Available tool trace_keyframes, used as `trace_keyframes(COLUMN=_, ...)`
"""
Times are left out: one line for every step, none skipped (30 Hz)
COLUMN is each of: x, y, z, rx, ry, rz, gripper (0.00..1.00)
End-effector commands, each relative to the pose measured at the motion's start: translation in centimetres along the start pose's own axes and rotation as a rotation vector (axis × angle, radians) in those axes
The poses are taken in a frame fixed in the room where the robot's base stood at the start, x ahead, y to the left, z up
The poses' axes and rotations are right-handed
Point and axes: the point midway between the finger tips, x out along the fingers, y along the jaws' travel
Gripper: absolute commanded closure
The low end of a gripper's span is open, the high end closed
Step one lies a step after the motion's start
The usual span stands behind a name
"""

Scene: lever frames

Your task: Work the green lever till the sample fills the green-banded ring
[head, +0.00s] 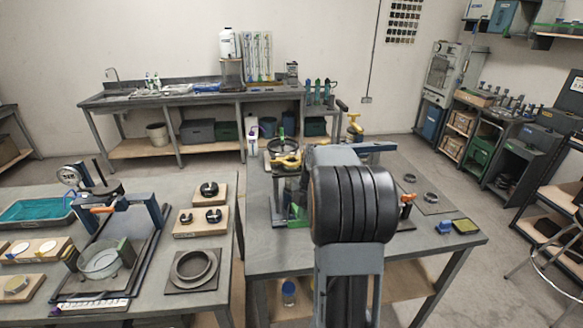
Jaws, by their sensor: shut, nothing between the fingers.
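A dark upright frame (278,195) stands on the right-hand bench, left of my arm. A round black-rimmed part (283,145) is at its top, with a thin green upright piece (282,131) above it. A yellow part (287,161) sits just below. A small green piece (297,213) is low by the frame's base. I cannot tell which green part is the lever. My arm covers the frame's right side and the middle of the bench. I cannot make out the green-banded ring or the sample. My gripper is hidden behind my own arm.
The right-hand bench (440,262) also holds an orange-topped piece (407,199), a plate with metal rings (431,197) and small blue and yellow-green blocks. The left bench (215,287) holds a press with a glass dish (101,262). A narrow gap separates the benches.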

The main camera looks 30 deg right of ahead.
Motion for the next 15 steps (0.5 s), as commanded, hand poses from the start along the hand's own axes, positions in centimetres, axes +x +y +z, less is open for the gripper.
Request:
trace_keyframes(x=-1.3, y=0.1, z=-0.2, rx=0.000, ry=0.001, rz=-0.001, gripper=1.00)
trace_keyframes(x=-1.7, y=0.1, z=-0.3, rx=0.000, ry=0.000, rz=-0.001, gripper=1.00)
trace_keyframes(x=-2.3, y=0.2, z=-0.4, rx=0.000, ry=0.000, rz=-0.001, gripper=1.00)
trace_keyframes(x=-2.8, y=0.3, z=-0.4, rx=0.000, ry=0.000, rz=0.000, gripper=1.00)
trace_keyframes(x=-3.2, y=0.3, z=-0.5, rx=0.000, ry=0.000, rz=0.000, gripper=1.00)
trace_keyframes(x=-3.8, y=0.4, z=-0.5, rx=0.000, ry=0.000, rz=0.000, gripper=1.00)
trace_keyframes(x=-4.2, y=0.4, z=-0.6, rx=0.000, ry=0.000, rz=0.000, gripper=1.00)
trace_keyframes(x=-4.6, y=0.5, z=-0.7, rx=0.000, ry=0.000, rz=-0.001, gripper=1.00)
trace_keyframes(x=-5.0, y=0.5, z=-0.7, rx=0.000, ry=0.000, rz=-0.001, gripper=1.00)
trace_keyframes(x=-5.4, y=0.6, z=-0.8, rx=0.000, ry=0.000, rz=-0.001, gripper=1.00)
trace_keyframes(x=-5.7, y=0.6, z=-0.8, rx=0.000, ry=0.000, rz=-0.001, gripper=1.00)
trace_keyframes(x=-6.0, y=0.7, z=-0.8, rx=0.000, ry=0.000, rz=0.000, gripper=1.00)
trace_keyframes(x=-6.2, y=0.7, z=-0.8, rx=0.000, ry=-0.001, rz=0.000, gripper=1.00)
trace_keyframes(x=-6.3, y=0.7, z=-0.8, rx=0.000, ry=-0.001, rz=0.000, gripper=1.00)
trace_keyframes(x=-6.5, y=0.8, z=-0.9, rx=0.000, ry=-0.001, rz=0.000, gripper=1.00)
